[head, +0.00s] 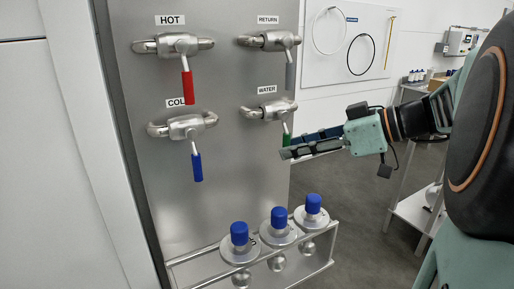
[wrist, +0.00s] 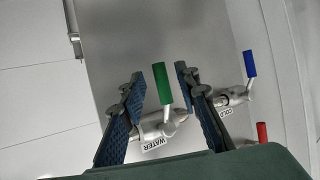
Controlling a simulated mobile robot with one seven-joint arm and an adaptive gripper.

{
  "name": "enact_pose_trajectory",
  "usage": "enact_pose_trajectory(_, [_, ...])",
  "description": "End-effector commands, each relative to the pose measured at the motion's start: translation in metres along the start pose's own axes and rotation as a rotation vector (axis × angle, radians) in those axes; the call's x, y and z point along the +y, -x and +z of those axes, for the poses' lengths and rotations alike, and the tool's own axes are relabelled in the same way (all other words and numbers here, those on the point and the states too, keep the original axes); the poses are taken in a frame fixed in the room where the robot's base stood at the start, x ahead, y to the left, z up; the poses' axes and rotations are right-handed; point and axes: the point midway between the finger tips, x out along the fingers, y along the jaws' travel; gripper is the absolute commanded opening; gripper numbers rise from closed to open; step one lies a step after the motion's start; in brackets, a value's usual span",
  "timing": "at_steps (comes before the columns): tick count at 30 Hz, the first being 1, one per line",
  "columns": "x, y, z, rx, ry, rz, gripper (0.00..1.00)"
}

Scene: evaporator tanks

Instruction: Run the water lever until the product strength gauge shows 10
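The water lever (head: 286,132) has a green grip and hangs down from its valve, under the WATER label, on the right of the steel panel. My gripper (head: 289,148) reaches in from the right with its fingertips at the green grip and hides part of it. In the wrist view, the open fingers of my gripper (wrist: 161,73) stand on either side of the green grip (wrist: 161,84), with a gap on both sides. The product strength gauge is not in view.
The panel (head: 225,165) also holds the red hot lever (head: 187,88), the blue cold lever (head: 197,167) and the grey return lever (head: 290,76). Below, a rail rack (head: 215,285) holds several blue-capped parts (head: 279,217).

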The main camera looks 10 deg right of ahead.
Motion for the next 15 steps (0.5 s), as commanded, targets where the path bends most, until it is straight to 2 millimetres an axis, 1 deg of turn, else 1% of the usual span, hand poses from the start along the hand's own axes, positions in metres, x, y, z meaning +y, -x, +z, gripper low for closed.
enact_pose_trajectory(1, [0.001, 0.012, 0.0, 0.0, 0.001, 0.004, 0.29])
enact_pose_trajectory(3, [0.001, 0.028, 0.0, 0.0, 0.001, 0.005, 0.29])
enact_pose_trajectory(9, [0.001, 0.068, 0.0, 0.0, 0.001, 0.003, 0.29])
enact_pose_trajectory(12, [0.001, 0.082, 0.0, 0.0, 0.001, 0.003, 0.29])
enact_pose_trajectory(15, [0.0, 0.09, 0.0, 0.0, 0.001, 0.002, 0.29])
